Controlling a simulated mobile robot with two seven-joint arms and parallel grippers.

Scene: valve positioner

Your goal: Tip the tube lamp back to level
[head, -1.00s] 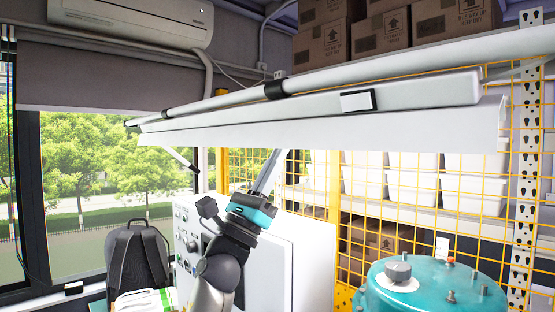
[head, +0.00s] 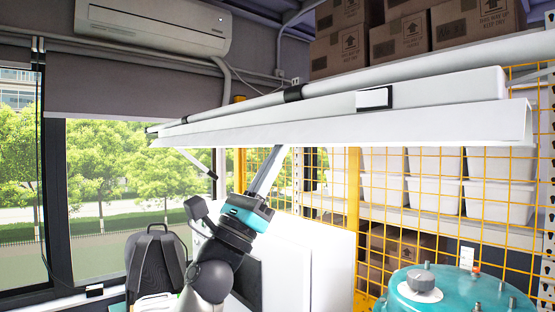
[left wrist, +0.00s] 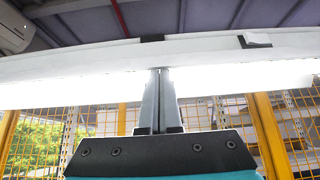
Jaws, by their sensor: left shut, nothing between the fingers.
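The tube lamp (head: 340,122) is a long white fixture with a trough-shaped shade, running across the head view and nearer at its right end. Its right end shows the open profile of the shade, and its bright underside (left wrist: 230,78) shows in the left wrist view. My left gripper (head: 280,150) is below the lamp, pointing up, with its fingers shut and empty. In the left wrist view the shut fingertips (left wrist: 160,70) overlap the lamp's lower edge; they look at or very close to it, but contact is not certain. My right gripper is in neither view.
A grey pipe (head: 240,103) with dark clamps runs along the lamp's top. A yellow mesh fence (head: 450,200) with shelved white bins stands behind. A teal vessel (head: 450,292) is at lower right, a white cabinet (head: 325,260) behind my arm, a backpack (head: 155,262) at left.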

